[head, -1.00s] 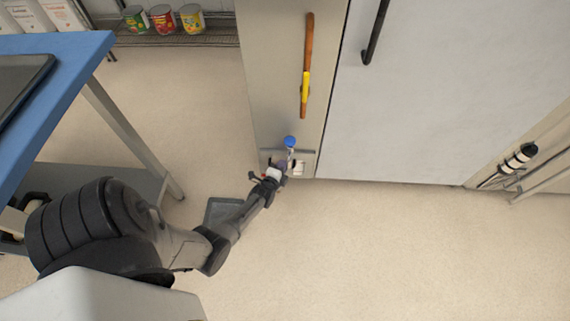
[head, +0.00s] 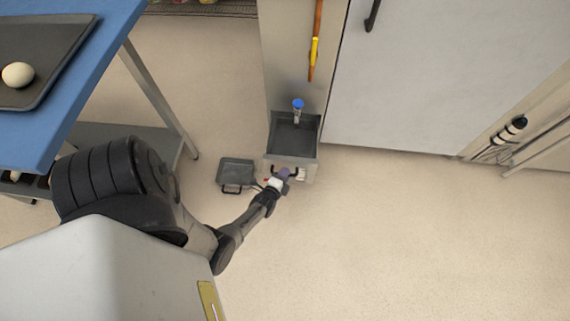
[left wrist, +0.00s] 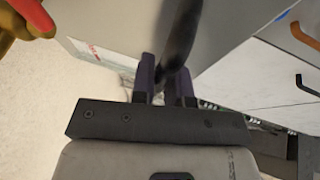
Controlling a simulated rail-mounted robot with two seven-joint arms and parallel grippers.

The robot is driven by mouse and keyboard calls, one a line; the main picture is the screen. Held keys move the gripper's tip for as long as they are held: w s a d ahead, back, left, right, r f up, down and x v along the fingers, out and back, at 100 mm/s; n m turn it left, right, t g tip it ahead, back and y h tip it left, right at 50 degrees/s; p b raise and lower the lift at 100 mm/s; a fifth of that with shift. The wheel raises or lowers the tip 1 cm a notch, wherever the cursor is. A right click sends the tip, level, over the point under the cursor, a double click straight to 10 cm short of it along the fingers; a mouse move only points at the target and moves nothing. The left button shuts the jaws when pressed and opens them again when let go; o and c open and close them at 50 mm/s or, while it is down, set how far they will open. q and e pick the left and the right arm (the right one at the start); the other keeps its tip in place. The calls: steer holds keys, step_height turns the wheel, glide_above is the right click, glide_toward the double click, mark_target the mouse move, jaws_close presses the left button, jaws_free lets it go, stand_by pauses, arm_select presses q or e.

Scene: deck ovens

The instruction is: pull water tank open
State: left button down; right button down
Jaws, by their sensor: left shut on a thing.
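The water tank (head: 293,138) is a grey open-topped drawer at the foot of the tall grey cabinet panel. It stands pulled out from the panel, and its dark inside shows from above. My left gripper (head: 287,174) is at its front face in the head view. In the left wrist view, the purple fingers of my left gripper (left wrist: 167,82) are shut around a dark curved handle (left wrist: 180,35) on the tank's grey front. Part of the handle is hidden by the fingers. My right gripper is in neither view.
A blue-capped bottle-like item (head: 298,108) is just behind the tank. A grey pan with a black handle (head: 236,173) is on the floor to the left. A blue table (head: 60,135) with a dark tray (head: 60,60) is at left. Floor at right is clear.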

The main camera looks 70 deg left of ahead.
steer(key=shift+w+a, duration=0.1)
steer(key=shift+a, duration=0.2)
arm_select(q)
steer(key=c, duration=1.4)
jaws_free()
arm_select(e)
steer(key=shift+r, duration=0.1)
